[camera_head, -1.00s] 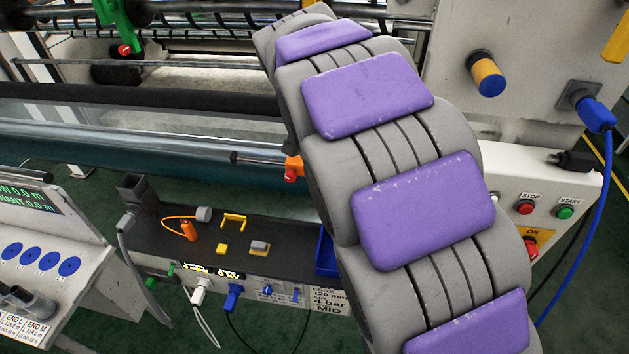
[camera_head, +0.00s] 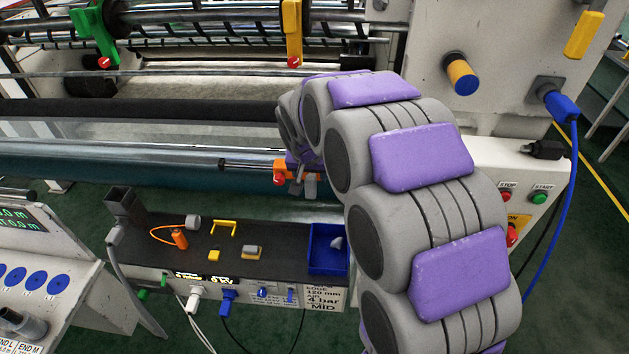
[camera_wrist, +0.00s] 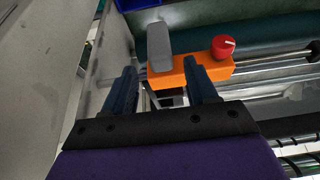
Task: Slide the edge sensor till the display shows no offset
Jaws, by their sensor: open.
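An orange block with a red knob (camera_head: 284,170), which looks like the edge sensor, sits on a metal rod at the front of the machine. In the wrist view the orange block (camera_wrist: 183,76) carries a grey upright piece (camera_wrist: 159,48) and the red knob (camera_wrist: 223,46). My gripper (camera_wrist: 161,90) is open, its dark fingers reaching to the block's near side; contact is unclear. In the head view my arm covers much of it. A display with green text (camera_head: 14,217) is cut off at the left edge. Small lit displays (camera_head: 205,278) on the bench front are unreadable.
A dark bench top (camera_head: 285,237) holds an orange cabled part (camera_head: 180,238), a yellow bracket (camera_head: 224,228) and a blue bin (camera_head: 328,268). Green (camera_head: 98,35) and yellow (camera_head: 292,35) brackets hang above. Stop and start buttons (camera_head: 522,197) are at right.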

